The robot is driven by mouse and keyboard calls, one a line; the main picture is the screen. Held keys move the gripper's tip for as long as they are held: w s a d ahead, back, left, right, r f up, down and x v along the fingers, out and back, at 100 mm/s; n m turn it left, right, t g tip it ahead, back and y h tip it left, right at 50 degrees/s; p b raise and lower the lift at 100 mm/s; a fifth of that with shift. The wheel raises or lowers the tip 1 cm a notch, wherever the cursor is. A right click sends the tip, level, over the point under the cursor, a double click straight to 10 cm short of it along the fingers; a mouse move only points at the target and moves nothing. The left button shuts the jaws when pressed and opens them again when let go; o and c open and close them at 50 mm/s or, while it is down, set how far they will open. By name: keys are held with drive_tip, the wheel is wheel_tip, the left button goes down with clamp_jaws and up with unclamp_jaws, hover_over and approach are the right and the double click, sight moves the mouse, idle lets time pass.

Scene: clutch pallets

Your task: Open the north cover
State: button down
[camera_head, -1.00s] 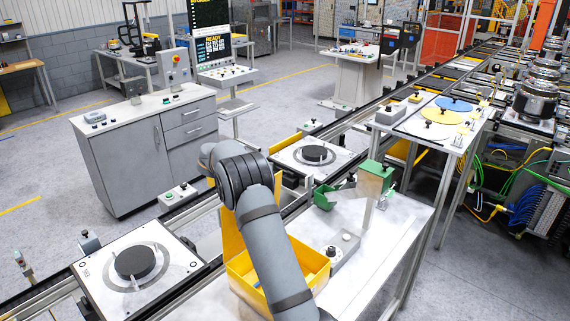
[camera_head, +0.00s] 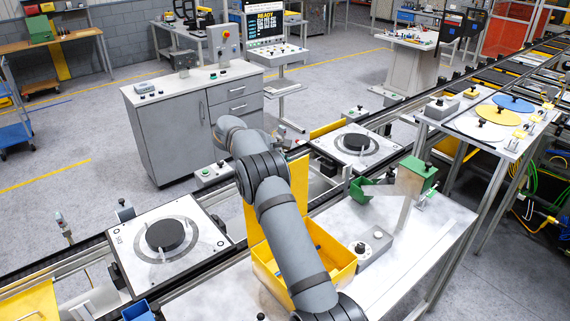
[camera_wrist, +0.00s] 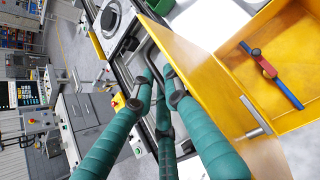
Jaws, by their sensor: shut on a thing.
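A yellow bin (camera_head: 334,278) on the metal bench has a yellow cover (camera_head: 299,188) standing up at its far side. The wrist view shows the cover (camera_wrist: 205,75) upright, with a silver handle (camera_wrist: 256,116) on its bin-facing side. The bin (camera_wrist: 301,38) is uncovered and holds a blue bar with a red middle (camera_wrist: 268,68). My gripper (camera_wrist: 160,85) has teal fingers beside the cover's outer side and is shut on the cover; the exact grasped part is hard to make out. In the head view my arm hides part of the cover, and my gripper is hidden.
A conveyor runs behind the bench, carrying a left pallet (camera_head: 124,250) and a right pallet (camera_head: 374,157) with dark discs.

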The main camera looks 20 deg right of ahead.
drive_tip(key=c, duration=2)
unclamp_jaws()
drive_tip(key=shift+s+d+f, duration=0.1)
drive_tip(key=shift+f, duration=0.05)
drive_tip(key=shift+a+r, duration=0.25)
drive_tip(key=shift+a, duration=0.05)
drive_tip(key=v, duration=1.1)
drive_tip(key=shift+r, duration=0.25)
